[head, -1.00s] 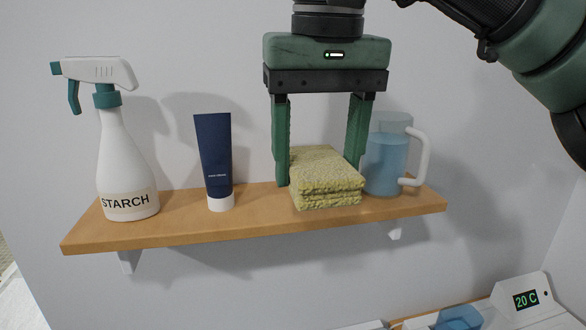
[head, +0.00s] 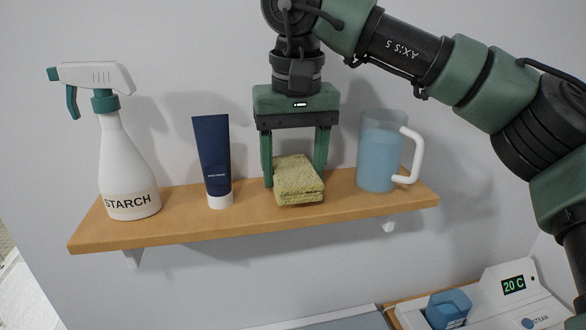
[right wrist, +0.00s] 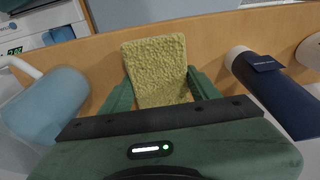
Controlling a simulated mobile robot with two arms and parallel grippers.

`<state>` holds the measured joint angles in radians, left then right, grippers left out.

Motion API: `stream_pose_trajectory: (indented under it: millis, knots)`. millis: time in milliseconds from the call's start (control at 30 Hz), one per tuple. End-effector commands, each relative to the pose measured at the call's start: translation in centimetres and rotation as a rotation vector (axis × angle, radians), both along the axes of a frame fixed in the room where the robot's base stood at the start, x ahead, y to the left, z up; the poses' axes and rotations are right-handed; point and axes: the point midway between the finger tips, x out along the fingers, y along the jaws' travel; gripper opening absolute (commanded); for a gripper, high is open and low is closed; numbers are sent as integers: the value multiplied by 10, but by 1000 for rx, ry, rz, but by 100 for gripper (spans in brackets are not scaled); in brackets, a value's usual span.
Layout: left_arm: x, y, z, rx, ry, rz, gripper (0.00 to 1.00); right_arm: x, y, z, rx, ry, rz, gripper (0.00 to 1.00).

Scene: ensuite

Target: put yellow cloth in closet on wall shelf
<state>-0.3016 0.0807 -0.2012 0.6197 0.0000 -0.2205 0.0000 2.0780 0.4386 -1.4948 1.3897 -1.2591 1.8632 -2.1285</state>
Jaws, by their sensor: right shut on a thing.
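The yellow cloth (head: 299,183) is a folded, rough-textured pad at the middle of the wooden wall shelf (head: 240,218). My right gripper (head: 294,176) comes down from above and is shut on the cloth, one finger on each side. The cloth sits at or just above the shelf top; I cannot tell whether it touches. In the right wrist view the cloth (right wrist: 158,70) lies between the fingers, with the shelf (right wrist: 212,50) beyond it. My left gripper is not in view.
A starch spray bottle (head: 125,165) and a dark blue tube (head: 212,160) stand left of the cloth. A blue-filled pitcher (head: 380,155) stands close on its right. A steam device with a 20 C display (head: 513,284) is below right. Bare shelf shows between tube and cloth.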

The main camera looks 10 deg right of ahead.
Motion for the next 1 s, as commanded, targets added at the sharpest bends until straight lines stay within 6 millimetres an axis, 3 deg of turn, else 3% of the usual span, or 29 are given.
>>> stream_pose_trajectory:
  millis: [100, 500, 533, 600, 1000]
  knots:
    - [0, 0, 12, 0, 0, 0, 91, 2, 0, -7, 0, 0, 0, 15]
    - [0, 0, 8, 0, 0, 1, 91, 3, 0, -16, 2, 0, 0, 15]
    - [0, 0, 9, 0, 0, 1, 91, 3, 0, -16, 2, 0, 0, 64]
    - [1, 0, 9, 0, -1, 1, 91, 4, 0, -15, 2, -1, -1, 83]
    - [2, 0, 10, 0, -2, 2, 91, 4, 0, -9, 2, -3, -1, 83]
